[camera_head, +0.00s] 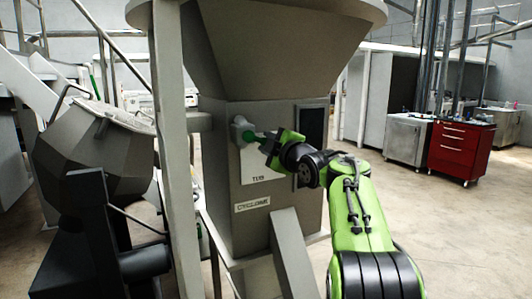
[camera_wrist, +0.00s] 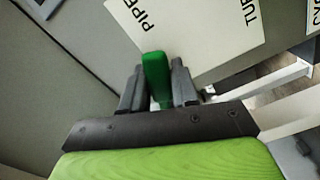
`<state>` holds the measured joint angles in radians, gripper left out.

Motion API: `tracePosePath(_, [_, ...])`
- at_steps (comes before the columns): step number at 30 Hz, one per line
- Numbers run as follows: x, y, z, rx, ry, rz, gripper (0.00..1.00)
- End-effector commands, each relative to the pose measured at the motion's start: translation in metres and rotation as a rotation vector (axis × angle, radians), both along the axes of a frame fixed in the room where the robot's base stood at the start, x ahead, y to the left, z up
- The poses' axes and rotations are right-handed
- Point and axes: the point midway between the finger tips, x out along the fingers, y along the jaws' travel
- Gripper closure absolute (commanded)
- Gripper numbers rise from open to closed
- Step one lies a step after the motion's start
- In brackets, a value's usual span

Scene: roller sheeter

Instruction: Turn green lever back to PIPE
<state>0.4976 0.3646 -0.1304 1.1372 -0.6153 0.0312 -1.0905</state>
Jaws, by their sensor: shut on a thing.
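The green lever (camera_head: 250,136) sits on a round grey pivot (camera_head: 238,127) on the front of the grey cyclone housing. In the head view it points right and slightly down from the pivot. My gripper (camera_head: 266,144) is at the lever's outer end. In the wrist view the green lever (camera_wrist: 155,75) stands between the two dark fingers of my gripper (camera_wrist: 158,85), which are shut on it. A white label plate (camera_head: 256,165) lies behind the lever.
The housing carries a CYCLONE sign (camera_head: 252,203) below the plate and a dark window (camera_head: 312,125) to the right. A grey upright post (camera_head: 172,150) stands left of the housing. A sloping grey beam (camera_head: 292,255) is below. A red drawer cabinet (camera_head: 460,150) stands far right.

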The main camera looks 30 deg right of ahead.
Motion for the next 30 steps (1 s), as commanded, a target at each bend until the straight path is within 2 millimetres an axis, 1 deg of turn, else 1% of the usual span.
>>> tracePosePath(6, [0.000, -0.004, 0.010, -0.180, 0.003, 0.000, 1.00])
tracePosePath(15, [0.000, -0.005, 0.020, -0.347, 0.004, 0.001, 1.00])
tracePosePath(21, [0.000, -0.005, 0.022, -0.401, 0.005, 0.001, 1.00])
tracePosePath(30, [0.000, -0.005, 0.024, -0.420, 0.004, 0.001, 1.00])
